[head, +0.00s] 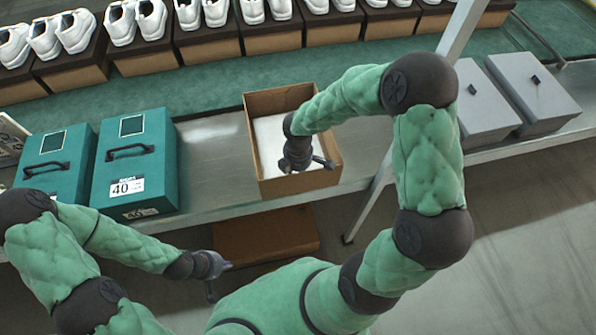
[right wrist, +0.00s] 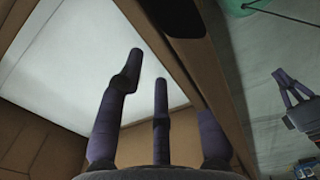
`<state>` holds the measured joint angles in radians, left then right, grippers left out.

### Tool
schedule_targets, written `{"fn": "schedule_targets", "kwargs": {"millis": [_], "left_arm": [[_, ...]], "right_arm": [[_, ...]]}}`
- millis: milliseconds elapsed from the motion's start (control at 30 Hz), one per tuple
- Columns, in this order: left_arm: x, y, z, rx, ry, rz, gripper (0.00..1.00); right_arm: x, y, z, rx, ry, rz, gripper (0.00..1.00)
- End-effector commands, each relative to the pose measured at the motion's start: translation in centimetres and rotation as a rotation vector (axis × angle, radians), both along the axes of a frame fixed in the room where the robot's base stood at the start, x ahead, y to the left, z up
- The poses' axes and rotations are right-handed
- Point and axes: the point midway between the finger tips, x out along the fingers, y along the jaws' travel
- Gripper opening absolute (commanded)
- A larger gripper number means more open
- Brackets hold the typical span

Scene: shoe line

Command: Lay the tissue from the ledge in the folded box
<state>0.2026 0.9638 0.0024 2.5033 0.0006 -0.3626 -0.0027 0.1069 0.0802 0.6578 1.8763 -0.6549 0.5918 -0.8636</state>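The folded box (head: 255,105) is an open brown cardboard box on the grey ledge. The white tissue (head: 268,140) lies flat inside it; it also fills the upper left of the right wrist view (right wrist: 60,50). My right gripper (head: 307,165) is over the front part of the box, fingers pointing down. In the right wrist view its fingers (right wrist: 150,85) are spread, with nothing seen between them; one shows against the box wall. My left gripper (head: 219,278) is low in front of the ledge, left of the box, with fingers apart and empty.
Two teal boxes (head: 133,165) with handles stand left on the ledge (head: 213,150). Two grey lidded boxes (head: 535,92) stand right, past a slanted metal post (head: 375,195). White shoes on brown boxes (head: 205,45) line the back. A brown box (head: 265,240) sits below the ledge.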

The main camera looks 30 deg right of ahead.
Motion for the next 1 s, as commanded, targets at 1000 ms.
{"fn": "schedule_targets", "kwargs": {"millis": [1000], "left_arm": [[0.0, 0.0, 0.0, 0.0, 0.0, 0.0, 0.0]], "right_arm": [[0.1, 0.0, 12.0, 0.0, 0.0, 0.0, 0.35]]}}
